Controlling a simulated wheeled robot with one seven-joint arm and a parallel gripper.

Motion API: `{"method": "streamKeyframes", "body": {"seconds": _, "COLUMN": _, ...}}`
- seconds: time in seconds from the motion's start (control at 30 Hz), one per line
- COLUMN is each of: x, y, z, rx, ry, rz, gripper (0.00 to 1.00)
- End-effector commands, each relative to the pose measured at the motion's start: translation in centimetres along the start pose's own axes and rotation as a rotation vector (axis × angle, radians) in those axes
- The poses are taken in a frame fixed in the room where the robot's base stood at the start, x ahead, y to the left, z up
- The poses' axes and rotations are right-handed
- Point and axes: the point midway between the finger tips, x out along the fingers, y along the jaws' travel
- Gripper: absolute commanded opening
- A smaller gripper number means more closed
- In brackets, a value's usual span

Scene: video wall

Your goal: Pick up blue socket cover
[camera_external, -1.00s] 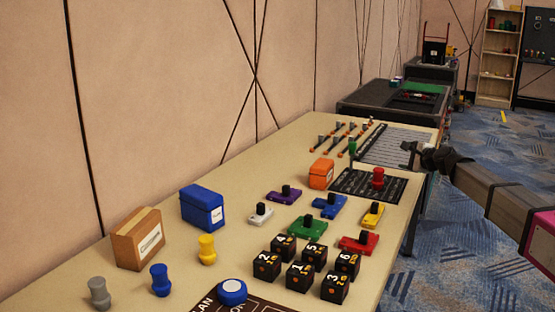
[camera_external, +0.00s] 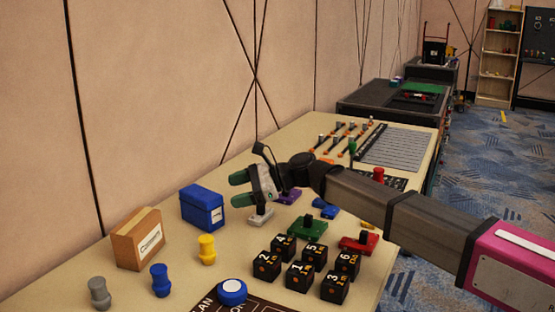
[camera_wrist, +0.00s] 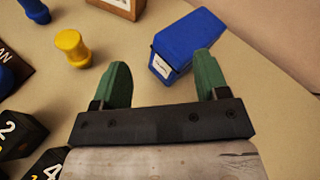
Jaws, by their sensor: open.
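My gripper (camera_external: 240,189) is open and empty above the table, its green fingers pointing left toward the blue box (camera_external: 204,208) with a white label. In the wrist view the blue box (camera_wrist: 185,40) shows beyond and between the open fingers (camera_wrist: 162,66), apart from them. A flat blue piece with a black knob (camera_external: 326,209) lies right of the gripper, partly hidden by my arm. A blue spool-shaped piece (camera_external: 160,280) and a round blue piece with a white top (camera_external: 232,293) stand at the front. I cannot tell which is the socket cover.
A carton (camera_external: 138,240), a yellow spool (camera_external: 206,250) and a grey spool (camera_external: 99,293) stand left. Black numbered cubes (camera_external: 299,277) and green (camera_external: 308,229) and red (camera_external: 359,242) knobbed pieces lie below my arm. The wall runs behind the table.

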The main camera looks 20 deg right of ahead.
Motion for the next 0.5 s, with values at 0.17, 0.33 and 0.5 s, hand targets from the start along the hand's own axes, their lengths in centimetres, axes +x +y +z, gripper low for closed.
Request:
{"method": "streamKeyframes", "body": {"seconds": 0.17, "x": 5.3, "y": 9.3, "z": 3.7, "rx": 0.067, "ry": -0.031, "rz": 0.257, "gripper": 0.68}}
{"method": "streamKeyframes", "body": {"seconds": 0.33, "x": 7.5, "y": 15.2, "z": 5.4, "rx": 0.109, "ry": -0.024, "rz": 0.425, "gripper": 0.68}}
{"method": "streamKeyframes", "body": {"seconds": 0.5, "x": 8.2, "y": 17.6, "z": 6.1, "rx": 0.126, "ry": -0.017, "rz": 0.496, "gripper": 0.68}}
